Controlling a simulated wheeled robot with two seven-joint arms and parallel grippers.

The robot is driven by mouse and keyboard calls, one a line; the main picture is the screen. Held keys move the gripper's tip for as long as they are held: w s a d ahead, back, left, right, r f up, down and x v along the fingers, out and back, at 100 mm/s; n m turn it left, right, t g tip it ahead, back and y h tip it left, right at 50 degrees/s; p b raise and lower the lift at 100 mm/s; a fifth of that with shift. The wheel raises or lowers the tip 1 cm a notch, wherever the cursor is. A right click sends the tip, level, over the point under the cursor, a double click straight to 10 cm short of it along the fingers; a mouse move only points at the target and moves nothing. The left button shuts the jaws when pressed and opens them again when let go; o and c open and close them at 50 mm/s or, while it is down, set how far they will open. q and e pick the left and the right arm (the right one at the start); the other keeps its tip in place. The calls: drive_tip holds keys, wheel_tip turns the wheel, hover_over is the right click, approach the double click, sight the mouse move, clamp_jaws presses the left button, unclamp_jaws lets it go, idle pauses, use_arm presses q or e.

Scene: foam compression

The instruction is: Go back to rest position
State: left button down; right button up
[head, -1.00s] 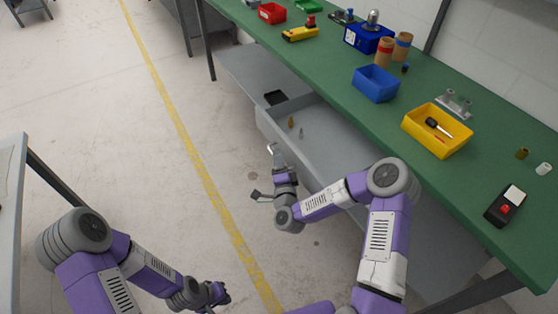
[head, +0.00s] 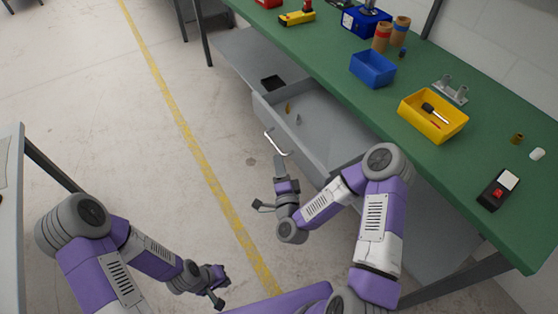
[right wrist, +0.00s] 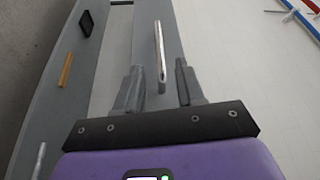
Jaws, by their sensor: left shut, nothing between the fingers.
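My right gripper (head: 270,187) is open and empty, just in front of the pulled-out grey drawer (head: 329,131) under the workbench. The drawer's bent metal handle (head: 276,145) lies just beyond its fingertips in the head view. In the right wrist view the two fingers (right wrist: 158,84) are spread apart, with the handle (right wrist: 160,50) showing in the gap ahead; I cannot tell its exact distance. My left gripper (head: 216,296) is shut and empty, low over the floor at the bottom centre, away from the bench.
The green workbench (head: 440,172) holds a blue bin (head: 373,70), a yellow bin (head: 432,115) and a black device with a red button (head: 498,190). Small parts lie in the drawer. A grey table edge (head: 17,180) stands at left. The floor between is clear.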

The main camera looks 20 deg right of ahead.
idle(0.4)
drive_tip(key=s+a+f+n+g+y+p, duration=0.2)
drive_tip(key=s+a+f+n+g+y, duration=0.15)
drive_tip(key=f+n+g, duration=0.2)
drive_tip(key=s+a+f+n+g+y+p, duration=0.1)
drive_tip(key=s+a+f+n+g+y, duration=0.3)
drive_tip(key=f, duration=0.3)
drive_tip(key=s+f+n+g+p, duration=0.1)
drive_tip(key=s+g, duration=0.3)
drive_tip(key=s, duration=0.4)
drive_tip(key=s+d+f+n+g+h+p, duration=0.1)
drive_tip(key=s+f+n+g, duration=0.2)
drive_tip(key=s, duration=0.4)
drive_tip(key=shift+s+d+n+g, duration=0.15)
drive_tip(key=shift+s+n+g, duration=0.2)
drive_tip(key=shift+n+g, duration=0.4)
